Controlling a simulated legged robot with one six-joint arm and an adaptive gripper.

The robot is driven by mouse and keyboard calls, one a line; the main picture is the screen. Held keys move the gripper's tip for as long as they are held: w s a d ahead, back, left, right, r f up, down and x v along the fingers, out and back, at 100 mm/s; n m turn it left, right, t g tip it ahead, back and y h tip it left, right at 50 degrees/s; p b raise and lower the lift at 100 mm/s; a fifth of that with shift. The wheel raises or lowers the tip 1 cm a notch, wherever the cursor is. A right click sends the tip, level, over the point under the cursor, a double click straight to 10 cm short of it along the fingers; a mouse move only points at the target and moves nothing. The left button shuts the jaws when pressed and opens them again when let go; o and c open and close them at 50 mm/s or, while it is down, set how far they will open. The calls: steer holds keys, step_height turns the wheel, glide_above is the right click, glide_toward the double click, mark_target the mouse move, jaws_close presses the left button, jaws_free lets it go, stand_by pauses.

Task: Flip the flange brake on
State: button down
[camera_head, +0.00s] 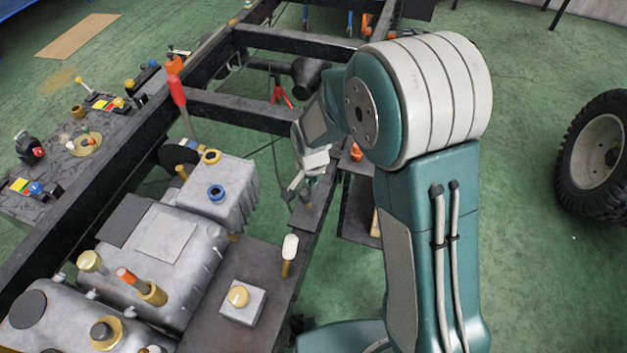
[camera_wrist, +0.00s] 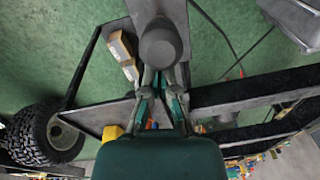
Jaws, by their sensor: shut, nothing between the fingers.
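No label shows which part is the flange brake. A short lever with a white knob (camera_head: 290,247) stands upright on the dark plate in the head view, below and apart from my gripper (camera_head: 297,193). A red-handled lever (camera_head: 177,92) stands on the frame at upper left. An orange-tipped lever (camera_head: 130,278) leans on the grey housing at lower left. In the wrist view, my gripper (camera_wrist: 161,78) is shut and empty. A large dark grey rounded knob (camera_wrist: 160,45) shows just beyond the fingertips; I cannot tell whether they touch it, nor which part it is.
Black chassis beams (camera_head: 240,110) cross the upper middle. Grey housings (camera_head: 160,240) with caps fill the lower left. A side panel (camera_head: 85,140) carries small switches. A tyre (camera_head: 597,155) stands at right. Green floor is clear between the tyre and my arm.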

steer(key=s, duration=0.1)
steer(key=s+a, duration=0.1)
steer(key=s, duration=0.1)
steer(key=s+f, duration=0.1)
steer(key=shift+s+a+f, duration=0.1)
steer(key=shift+s+a, duration=0.05)
steer(key=shift+a, duration=0.05)
steer(key=shift+s+f, duration=0.15)
steer(key=shift+s, duration=0.05)
stand_by(0.4)
steer(key=shift+d, duration=0.1)
steer(key=w+r, duration=0.1)
steer(key=r, duration=0.1)
steer(key=w+d+r, duration=0.1)
steer(key=w, duration=0.1)
steer(key=shift+r, duration=0.4)
steer(key=s+r, duration=0.4)
steer(key=r, duration=0.4)
steer(key=shift+a, duration=0.3)
